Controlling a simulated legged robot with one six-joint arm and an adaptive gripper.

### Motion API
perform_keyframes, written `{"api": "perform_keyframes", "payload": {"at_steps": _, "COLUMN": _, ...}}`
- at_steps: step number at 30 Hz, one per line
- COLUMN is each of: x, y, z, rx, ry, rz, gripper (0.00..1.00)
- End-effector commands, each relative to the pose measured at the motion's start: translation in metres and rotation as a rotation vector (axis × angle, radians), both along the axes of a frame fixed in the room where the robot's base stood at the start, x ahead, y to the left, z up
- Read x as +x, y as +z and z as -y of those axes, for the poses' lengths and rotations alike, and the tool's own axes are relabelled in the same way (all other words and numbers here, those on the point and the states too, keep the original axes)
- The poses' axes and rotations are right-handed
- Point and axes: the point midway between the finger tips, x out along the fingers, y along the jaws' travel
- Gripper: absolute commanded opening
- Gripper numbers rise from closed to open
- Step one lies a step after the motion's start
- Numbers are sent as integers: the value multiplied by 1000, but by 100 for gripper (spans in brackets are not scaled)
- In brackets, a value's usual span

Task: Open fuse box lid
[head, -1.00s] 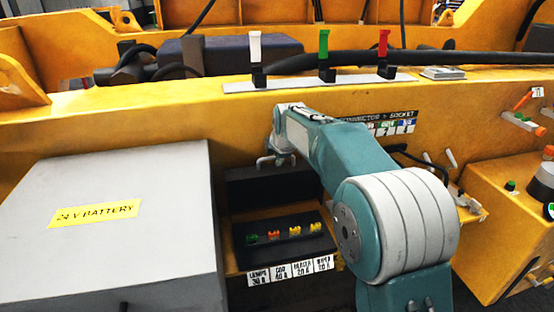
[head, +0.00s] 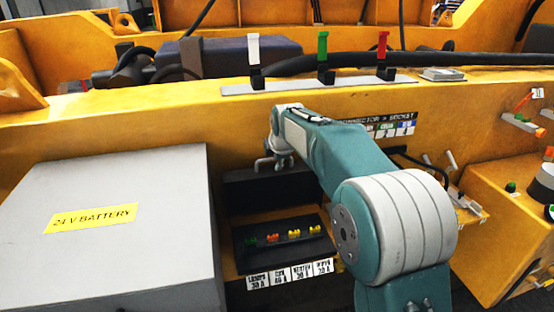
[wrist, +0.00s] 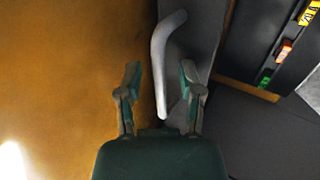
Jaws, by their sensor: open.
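The black fuse box (head: 284,258) sits beside the battery box in the head view, with a row of coloured fuses showing. Its dark lid (head: 268,192) stands up behind the fuses, against the yellow beam. My gripper (head: 272,165) is at the lid's upper edge, small in the head view. In the wrist view, my gripper (wrist: 160,92) is open, and a grey bent bar (wrist: 158,55) lies between its fingers, apparently ungripped. I cannot tell what the bar is fixed to. The fuses (wrist: 285,50) also show at upper right in the wrist view.
The grey 24 V battery box (head: 100,255) stands close on the left. White, green (head: 322,50) and red levers stand on the yellow beam (head: 120,125). A control box (head: 510,215) is at the right. Fuse labels (head: 290,274) line the front edge.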

Motion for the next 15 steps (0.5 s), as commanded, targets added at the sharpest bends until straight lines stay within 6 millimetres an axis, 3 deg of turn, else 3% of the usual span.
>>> {"api": "perform_keyframes", "payload": {"at_steps": 7, "x": -8, "y": 14, "z": 2, "rx": 0, "ry": 0, "rz": 1, "gripper": 48}}
{"api": "perform_keyframes", "payload": {"at_steps": 15, "x": -37, "y": 62, "z": 11, "rx": 1, "ry": 0, "rz": 3, "gripper": 48}}
